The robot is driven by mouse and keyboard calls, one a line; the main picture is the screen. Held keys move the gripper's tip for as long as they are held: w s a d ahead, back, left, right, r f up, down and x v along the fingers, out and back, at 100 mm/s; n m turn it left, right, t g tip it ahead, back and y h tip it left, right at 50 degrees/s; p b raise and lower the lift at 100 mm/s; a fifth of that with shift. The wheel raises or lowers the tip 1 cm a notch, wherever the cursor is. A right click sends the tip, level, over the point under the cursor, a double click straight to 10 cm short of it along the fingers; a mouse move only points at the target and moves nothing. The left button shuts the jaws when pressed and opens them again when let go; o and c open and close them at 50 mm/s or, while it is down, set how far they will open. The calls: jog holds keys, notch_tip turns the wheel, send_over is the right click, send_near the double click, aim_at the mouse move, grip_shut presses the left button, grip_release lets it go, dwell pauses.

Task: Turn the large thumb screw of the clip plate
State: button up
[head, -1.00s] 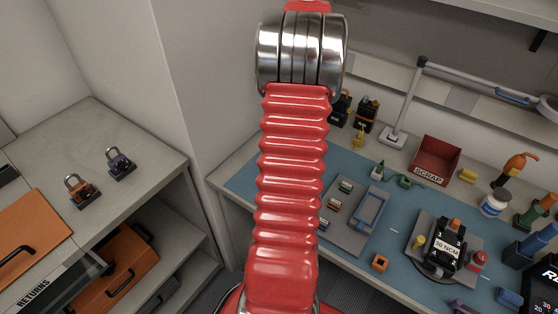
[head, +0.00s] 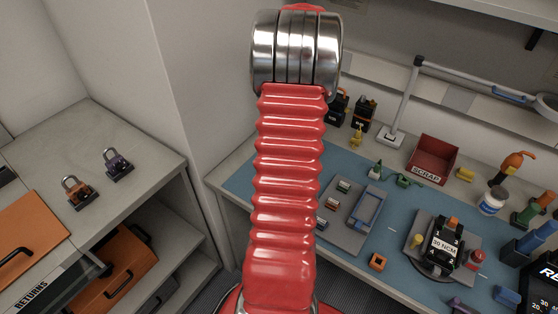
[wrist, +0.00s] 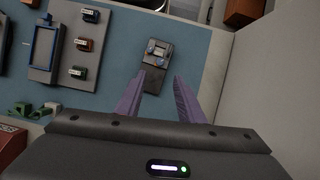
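A small grey plate-like piece (wrist: 154,65) with two small rounded parts at its far end lies on the blue bench mat in the wrist view. It may be the clip plate, but it is too small to tell which rounded part is the large thumb screw. My gripper (wrist: 160,80) is open, its two purple fingers spread and empty. In the picture its fingertips lie just below and to either side of the grey piece; I cannot tell the height between them. In the head view my red arm hides this part of the bench.
A grey tray (head: 341,223) with several small blocks and a blue frame (head: 367,208) lies on the mat. A red SCRAP bin (head: 433,158), a 30 NCM fixture (head: 443,243) and an orange block (head: 377,261) stand further right. A wall borders the bench beside the mat.

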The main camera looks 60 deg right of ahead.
jog(key=x, duration=1.1)
jog(key=shift+c, duration=0.5)
grip_shut()
